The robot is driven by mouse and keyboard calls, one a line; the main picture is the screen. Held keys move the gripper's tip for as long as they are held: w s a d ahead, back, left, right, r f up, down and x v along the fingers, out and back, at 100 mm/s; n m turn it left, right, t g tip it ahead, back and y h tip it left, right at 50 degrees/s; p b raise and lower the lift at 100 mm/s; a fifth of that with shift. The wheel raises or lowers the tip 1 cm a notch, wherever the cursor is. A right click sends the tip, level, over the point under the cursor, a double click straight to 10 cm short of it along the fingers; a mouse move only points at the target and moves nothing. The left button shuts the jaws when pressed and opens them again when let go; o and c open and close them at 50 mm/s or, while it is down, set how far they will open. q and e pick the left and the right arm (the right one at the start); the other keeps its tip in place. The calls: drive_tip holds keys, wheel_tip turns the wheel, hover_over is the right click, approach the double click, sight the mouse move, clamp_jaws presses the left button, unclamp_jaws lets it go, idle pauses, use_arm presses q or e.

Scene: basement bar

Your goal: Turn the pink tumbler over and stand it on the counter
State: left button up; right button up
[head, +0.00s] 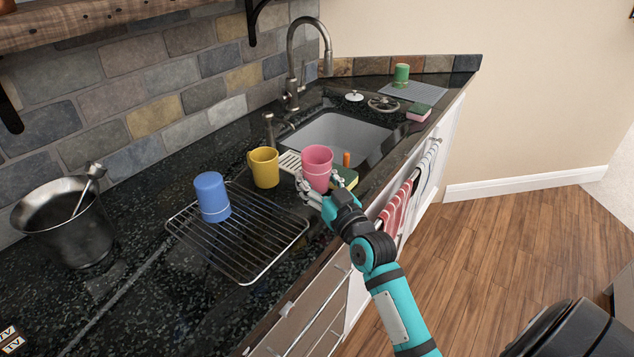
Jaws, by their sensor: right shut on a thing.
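The pink tumbler (317,163) is near the middle of the head view, in front of the sink, with its open mouth facing up. My right gripper (309,188) is shut on its lower part, reaching in from the lower right. The fingers hide part of the tumbler's base, so I cannot tell whether it touches the counter. The dark speckled counter (130,225) runs from the lower left to the back right. My left gripper is not in view.
A blue tumbler (212,195) stands upside down on the wire rack (262,262). A yellow mug (264,168) stands close left of the pink tumbler. Behind are the sink (340,135) and faucet (292,70). A metal bucket (65,225) stands left.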

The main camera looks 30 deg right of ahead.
sight(313, 209)
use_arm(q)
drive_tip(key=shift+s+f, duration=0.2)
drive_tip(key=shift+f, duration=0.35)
use_arm(e)
drive_tip(key=shift+g, duration=0.6)
drive_tip(key=shift+s+a+f, duration=0.1)
drive_tip(key=shift+a+f, duration=0.05)
drive_tip(key=shift+f, duration=0.8)
drive_tip(key=shift+a+f, duration=0.2)
drive_tip(key=shift+f, duration=0.7)
drive_tip(key=shift+s+a+f, duration=0.1)
drive_tip(key=shift+a+f, duration=0.05)
drive_tip(key=shift+f, duration=0.8)
drive_tip(key=o, duration=1)
drive_tip(key=shift+w+d+f, duration=0.1)
drive_tip(key=shift+w+f, duration=0.15)
drive_tip(key=shift+w, duration=0.15)
drive_tip(key=shift+o, duration=1.3)
drive_tip(key=shift+w+d+f, duration=0.15)
drive_tip(key=shift+w, duration=0.15)
drive_tip(key=shift+o, duration=1.4)
drive_tip(key=shift+r, duration=0.25)
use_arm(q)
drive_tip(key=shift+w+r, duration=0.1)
use_arm(e)
drive_tip(key=shift+r, duration=0.1)
